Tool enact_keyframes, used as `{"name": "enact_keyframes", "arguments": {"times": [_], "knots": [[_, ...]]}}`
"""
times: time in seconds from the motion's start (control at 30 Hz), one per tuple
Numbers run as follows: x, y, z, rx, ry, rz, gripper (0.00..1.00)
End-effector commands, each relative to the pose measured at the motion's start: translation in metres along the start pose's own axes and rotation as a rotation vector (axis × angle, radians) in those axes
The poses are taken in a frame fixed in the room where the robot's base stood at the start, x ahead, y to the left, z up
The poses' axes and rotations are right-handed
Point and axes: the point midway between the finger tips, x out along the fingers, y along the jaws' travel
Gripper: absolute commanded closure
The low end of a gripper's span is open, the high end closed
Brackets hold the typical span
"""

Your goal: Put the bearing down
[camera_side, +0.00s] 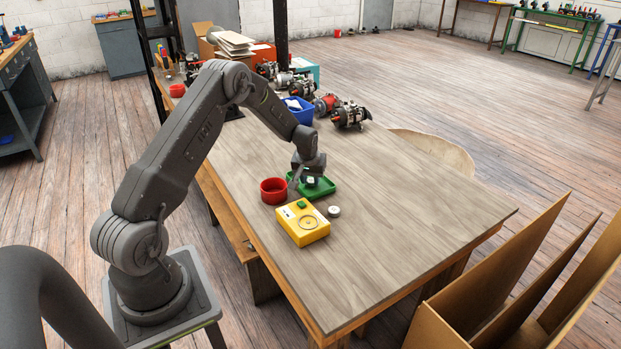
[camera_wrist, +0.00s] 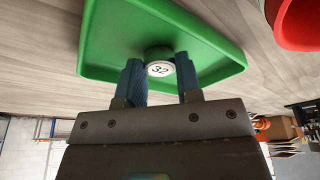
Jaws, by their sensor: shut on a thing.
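My gripper (camera_side: 309,178) is low over the green tray (camera_side: 325,190) in the side view. In the wrist view its two blue fingers (camera_wrist: 160,82) are shut on a small round part, taken as the bearing (camera_wrist: 158,68), with a white face marked "32" and a dark green rim. The bearing is over the inside of the green tray (camera_wrist: 215,45). Whether it touches the tray floor I cannot tell. In the side view the fingers and arm largely hide the held part.
A red bowl (camera_side: 273,191) stands left of the tray. A yellow box (camera_side: 301,226) with a small green piece on top stands in front, with a grey round part (camera_side: 334,211) beside it. Alternators (camera_side: 350,115) and a blue bin (camera_side: 300,112) are behind. The table's right side is clear.

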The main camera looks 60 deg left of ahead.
Motion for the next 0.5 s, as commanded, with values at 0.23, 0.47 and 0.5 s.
{"name": "enact_keyframes", "arguments": {"times": [0.23, 0.47, 0.5], "knots": [[0.0018, -0.0002, 0.0003, 0.0, 0.0, 0.0, 1.0], [0.0022, -0.0002, 0.0005, 0.0, 0.0, 0.0, 0.5], [0.0022, -0.0002, 0.0005, 0.0, 0.0, 0.0, 0.46]]}}
